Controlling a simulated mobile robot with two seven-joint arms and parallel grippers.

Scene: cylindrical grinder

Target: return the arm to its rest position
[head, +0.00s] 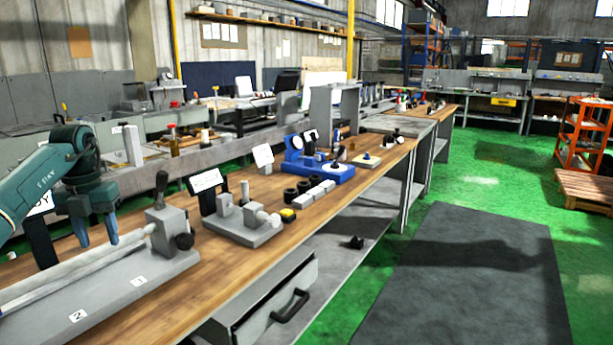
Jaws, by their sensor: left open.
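My left gripper (98,232) is on a teal arm that comes in from the left. Its two blue-grey fingers point down and are apart, with nothing seen between them. It hangs above the wooden bench (230,290), behind the grey fixture (135,290) that bears number labels and a long pale bar (75,268). Whether the fingers touch anything is hard to tell. My right gripper is not in view.
A grey fixture with a lever (162,195) stands right of the gripper. A small grey device (240,230), dark round parts, and a blue instrument (318,165) stand farther along the bench. An open drawer (275,300) juts out below. The dark floor mat (470,280) is clear.

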